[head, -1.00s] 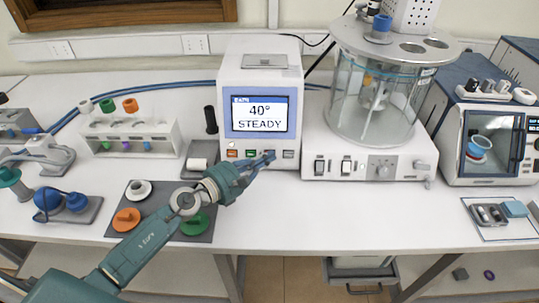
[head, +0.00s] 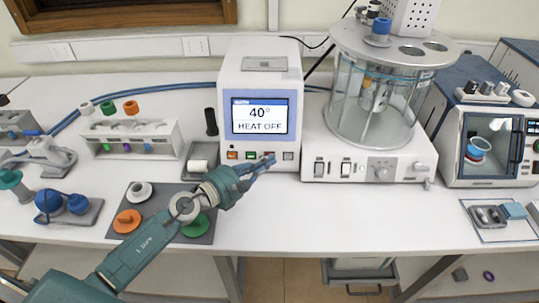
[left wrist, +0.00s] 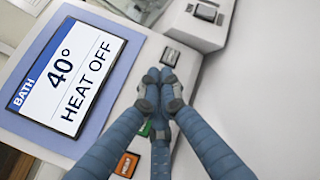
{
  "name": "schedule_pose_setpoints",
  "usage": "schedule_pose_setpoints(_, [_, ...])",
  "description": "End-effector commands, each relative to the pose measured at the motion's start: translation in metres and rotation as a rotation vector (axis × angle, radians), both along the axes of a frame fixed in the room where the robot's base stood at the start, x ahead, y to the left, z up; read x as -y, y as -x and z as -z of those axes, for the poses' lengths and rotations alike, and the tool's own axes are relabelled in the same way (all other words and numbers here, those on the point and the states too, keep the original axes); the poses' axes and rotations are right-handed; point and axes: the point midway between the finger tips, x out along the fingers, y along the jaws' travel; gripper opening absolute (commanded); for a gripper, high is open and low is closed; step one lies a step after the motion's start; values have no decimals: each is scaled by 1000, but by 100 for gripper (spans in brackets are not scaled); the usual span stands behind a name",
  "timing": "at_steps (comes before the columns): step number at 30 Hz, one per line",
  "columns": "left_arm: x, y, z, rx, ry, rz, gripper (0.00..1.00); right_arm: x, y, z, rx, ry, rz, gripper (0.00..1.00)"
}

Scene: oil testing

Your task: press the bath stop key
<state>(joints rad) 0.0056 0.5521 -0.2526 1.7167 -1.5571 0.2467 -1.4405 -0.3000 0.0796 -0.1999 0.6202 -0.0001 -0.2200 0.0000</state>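The white bath control unit (head: 260,78) stands at the back middle of the bench. Its screen (head: 260,117) reads "40° HEAT OFF"; the screen (left wrist: 68,75) fills the left of the left wrist view under a "BATH" label. Below it is a row of keys: an orange key (head: 232,155), a green key (head: 250,154) and a grey key (head: 288,155). My left gripper (head: 270,160) has its fingertips together in front of the row, between the green and grey keys. The fingers (left wrist: 161,76) cover that spot; contact cannot be told. My right gripper is not in view.
A glass bath (head: 372,105) on a white base with switches and a knob stands right of the unit. A rack (head: 128,140) with coloured caps and a dark mat (head: 120,190) with coloured stoppers lie left. The front middle bench is clear.

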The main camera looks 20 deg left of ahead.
Motion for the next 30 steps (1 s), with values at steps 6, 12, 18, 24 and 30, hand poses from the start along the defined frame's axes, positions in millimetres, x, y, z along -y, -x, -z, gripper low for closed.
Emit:
schedule_pose_setpoints(6, [1, 2, 0, 0, 0, 1, 0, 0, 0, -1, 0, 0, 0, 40])
schedule_pose_setpoints(12, [2, 6, -2, -2, -1, 1, 0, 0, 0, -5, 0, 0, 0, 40])
schedule_pose_setpoints(18, [6, 23, -11, -2, -2, 1, 0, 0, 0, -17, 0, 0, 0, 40])
schedule_pose_setpoints(24, [12, 40, -18, -1, -2, 2, 0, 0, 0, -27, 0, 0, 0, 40])
schedule_pose_setpoints(30, [14, 47, -19, -2, -1, 1, 0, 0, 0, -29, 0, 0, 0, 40])
